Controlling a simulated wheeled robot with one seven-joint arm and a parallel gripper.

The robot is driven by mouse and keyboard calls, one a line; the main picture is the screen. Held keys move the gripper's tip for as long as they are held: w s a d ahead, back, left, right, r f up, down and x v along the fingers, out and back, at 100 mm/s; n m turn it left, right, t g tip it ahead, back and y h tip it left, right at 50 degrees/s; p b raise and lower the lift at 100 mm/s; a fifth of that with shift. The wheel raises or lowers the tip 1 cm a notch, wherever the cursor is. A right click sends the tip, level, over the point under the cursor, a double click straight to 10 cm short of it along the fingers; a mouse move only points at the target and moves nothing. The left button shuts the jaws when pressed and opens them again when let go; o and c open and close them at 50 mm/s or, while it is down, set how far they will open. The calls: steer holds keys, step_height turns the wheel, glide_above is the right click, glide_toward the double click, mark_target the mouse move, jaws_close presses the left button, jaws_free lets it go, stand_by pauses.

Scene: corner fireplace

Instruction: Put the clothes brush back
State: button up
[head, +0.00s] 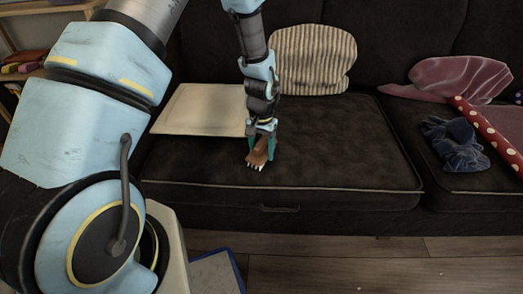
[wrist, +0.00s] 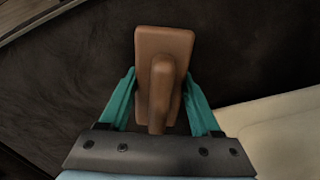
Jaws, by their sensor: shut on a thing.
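The clothes brush (wrist: 182,45) has a brown back with a raised handle. In the head view the brush (head: 257,158) shows pale bristles at its lower end, over the dark sofa seat. My gripper (wrist: 160,88) is shut on the brush, with a teal finger on each side of it. In the head view my gripper (head: 262,146) points down at the sofa seat. I cannot tell whether the brush touches the seat or hangs just above it.
A pale flat board or cushion (head: 200,110) lies on the seat to the left, behind the gripper. A striped pillow (head: 314,60) leans on the sofa back. A purple cloth (head: 460,78), a blue cloth (head: 455,145) and a red dotted roll (head: 490,138) lie at the right. The seat's middle is clear.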

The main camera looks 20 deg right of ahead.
mark_target(261, 141)
steer(key=o, duration=1.2)
step_height(261, 141, up, 12)
steer(key=shift+r+p, duration=0.1)
steer(key=shift+p, duration=0.9)
steer(key=w+a+r+n, duration=0.1)
steer(key=a+r+n, duration=0.1)
steer(key=a+r, duration=0.35)
steer(key=w+a+r+n, duration=0.2)
steer(key=a, duration=0.7)
steer(key=s+a+r+n, duration=0.1)
steer(key=s+a, duration=0.1)
steer(key=a, duration=0.3)
steer(key=s+a+r+n+t, duration=0.1)
steer(key=s+a+r+n, duration=0.1)
steer(key=a, duration=0.3)
steer(key=s+a+r+n, duration=0.1)
steer(key=s+a+r, duration=0.1)
steer(key=a, duration=0.3)
steer(key=shift+s+a+t, duration=0.25)
steer(key=shift+s+t, duration=0.05)
steer(key=shift+s, duration=0.1)
